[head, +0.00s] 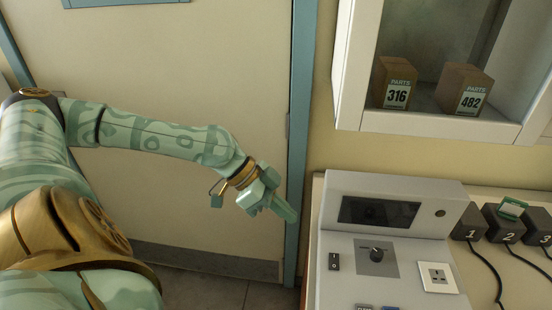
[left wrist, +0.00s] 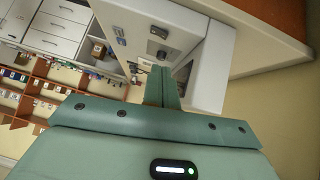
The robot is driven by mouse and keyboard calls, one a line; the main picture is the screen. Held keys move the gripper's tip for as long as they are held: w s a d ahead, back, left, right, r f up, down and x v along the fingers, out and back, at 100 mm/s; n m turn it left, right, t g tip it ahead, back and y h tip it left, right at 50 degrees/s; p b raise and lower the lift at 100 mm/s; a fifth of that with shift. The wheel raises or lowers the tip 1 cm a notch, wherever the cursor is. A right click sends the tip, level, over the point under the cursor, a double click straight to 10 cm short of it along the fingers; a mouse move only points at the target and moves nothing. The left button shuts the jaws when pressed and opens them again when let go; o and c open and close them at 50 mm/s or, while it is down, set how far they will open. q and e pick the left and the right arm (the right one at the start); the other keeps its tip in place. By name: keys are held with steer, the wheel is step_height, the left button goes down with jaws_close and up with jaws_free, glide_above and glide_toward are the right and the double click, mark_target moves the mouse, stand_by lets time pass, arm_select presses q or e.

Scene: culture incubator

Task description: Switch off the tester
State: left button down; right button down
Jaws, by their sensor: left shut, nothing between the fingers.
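The tester (head: 345,215) is a pale grey console at the lower right of the head view. It has a dark screen (head: 380,212), a round knob (head: 376,254) on a grey plate and a socket (head: 437,277). A small black rocker switch (head: 334,262) sits left of the knob; I cannot tell its position. My left gripper (head: 284,208) is shut and empty, in the air left of the tester, apart from it. In the left wrist view its closed fingers (left wrist: 162,86) point toward the tester (left wrist: 185,22). My right gripper is not in view.
Black numbered blocks (head: 468,224) with cables stand right of the tester; a green-white item (head: 512,208) lies on one. A wall cabinet (head: 425,123) with two parts boxes (head: 394,82) hangs above. A door with a blue frame (head: 299,120) is behind my left arm.

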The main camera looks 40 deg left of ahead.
arm_select(q)
steer(key=shift+p+v, duration=0.35)
steer(key=shift+v, duration=0.8)
